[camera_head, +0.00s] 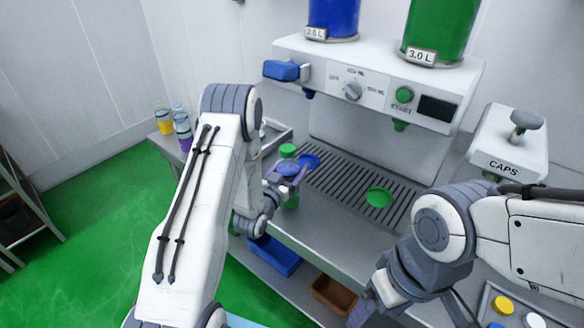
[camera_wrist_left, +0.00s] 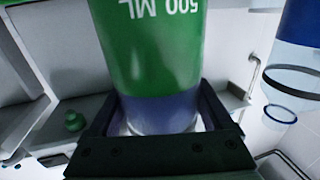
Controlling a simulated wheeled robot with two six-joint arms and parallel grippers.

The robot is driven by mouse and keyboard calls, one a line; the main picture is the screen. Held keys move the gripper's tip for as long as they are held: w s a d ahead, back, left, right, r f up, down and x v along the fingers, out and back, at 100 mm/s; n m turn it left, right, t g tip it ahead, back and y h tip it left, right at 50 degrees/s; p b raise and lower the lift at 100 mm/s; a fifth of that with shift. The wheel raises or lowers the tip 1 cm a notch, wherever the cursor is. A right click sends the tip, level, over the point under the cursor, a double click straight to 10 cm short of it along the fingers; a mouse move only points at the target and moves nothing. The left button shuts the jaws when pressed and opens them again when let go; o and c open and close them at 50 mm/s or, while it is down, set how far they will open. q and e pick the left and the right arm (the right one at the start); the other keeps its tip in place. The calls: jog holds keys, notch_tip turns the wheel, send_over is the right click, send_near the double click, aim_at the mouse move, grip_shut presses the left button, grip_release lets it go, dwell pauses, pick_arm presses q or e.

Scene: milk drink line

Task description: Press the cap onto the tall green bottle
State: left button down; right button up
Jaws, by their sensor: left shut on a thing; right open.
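My left gripper (camera_head: 287,173) is shut around a green bottle marked "500 ML" (camera_wrist_left: 150,50), with a blue-purple band at the jaws in the left wrist view. In the head view, green parts of the bottle (camera_head: 292,201) show below the jaws and a green top (camera_head: 288,150) shows above them. I cannot tell whether that top is a cap. The bottle is beside the left end of the drip grille. My right gripper (camera_head: 370,303) is open and empty at the lower middle, left of a tray with a yellow cap (camera_head: 503,305) and a white cap (camera_head: 535,320).
The filling machine (camera_head: 330,68) stands behind the drip grille (camera_head: 345,183), which bears a blue disc (camera_head: 311,160) and a green disc (camera_head: 379,197). A CAPS unit (camera_head: 508,150) stands at right. Blue (camera_head: 273,256) and brown (camera_head: 335,294) bins are below. Several small bottles stand back left.

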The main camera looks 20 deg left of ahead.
pick_arm(q)
jog(key=shift+f, duration=0.4)
jog(key=shift+f, duration=0.2)
grip_release()
